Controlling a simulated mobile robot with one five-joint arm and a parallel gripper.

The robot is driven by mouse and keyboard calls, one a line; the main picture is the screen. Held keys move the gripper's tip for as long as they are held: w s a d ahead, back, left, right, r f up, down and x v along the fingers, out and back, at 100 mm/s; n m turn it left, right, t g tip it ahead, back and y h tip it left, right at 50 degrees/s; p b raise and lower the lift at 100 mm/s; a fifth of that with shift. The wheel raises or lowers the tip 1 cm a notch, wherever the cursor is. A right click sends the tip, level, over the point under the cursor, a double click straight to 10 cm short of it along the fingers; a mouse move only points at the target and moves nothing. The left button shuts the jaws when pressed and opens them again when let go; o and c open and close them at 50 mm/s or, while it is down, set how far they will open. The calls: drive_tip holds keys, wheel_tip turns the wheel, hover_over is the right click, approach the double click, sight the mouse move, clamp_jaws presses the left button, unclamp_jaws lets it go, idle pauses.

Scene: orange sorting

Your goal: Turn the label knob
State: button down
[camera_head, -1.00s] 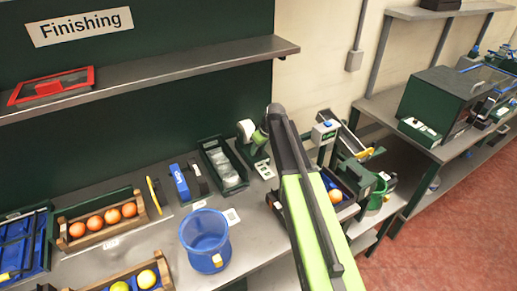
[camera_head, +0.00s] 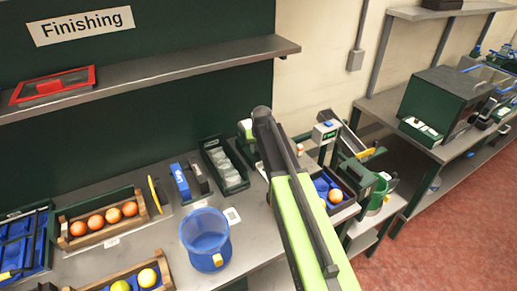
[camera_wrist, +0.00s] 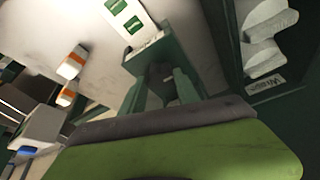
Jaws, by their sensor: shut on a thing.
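The label dispenser shows beside the arm's end as a white and pale-green roll (camera_head: 246,130), partly hidden by my arm. In the wrist view its dark green frame (camera_wrist: 150,85) carries a strip of white labels with green print (camera_wrist: 126,14). My gripper (camera_head: 262,113) is at the dispenser, at the far end of my lime-green arm. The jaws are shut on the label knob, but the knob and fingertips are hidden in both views. A lime-green and dark grey part of my arm's end fills the bottom of the wrist view.
A green bin of clear packets (camera_head: 226,164) stands left of the dispenser. A blue bucket (camera_head: 206,238) is nearer on the bench. A tray with blue lining (camera_head: 345,198) and a white device (camera_head: 325,132) stand right of my arm. A shelf (camera_head: 150,78) runs above.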

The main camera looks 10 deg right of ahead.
idle(0.3)
drive_tip(key=c, duration=0.9)
unclamp_jaws()
drive_tip(key=shift+r, duration=0.1)
drive_tip(key=p+v, duration=1.6)
drive_tip(key=v, duration=0.1)
drive_tip(key=shift+a+r, duration=0.1)
drive_tip(key=shift+s, duration=0.1)
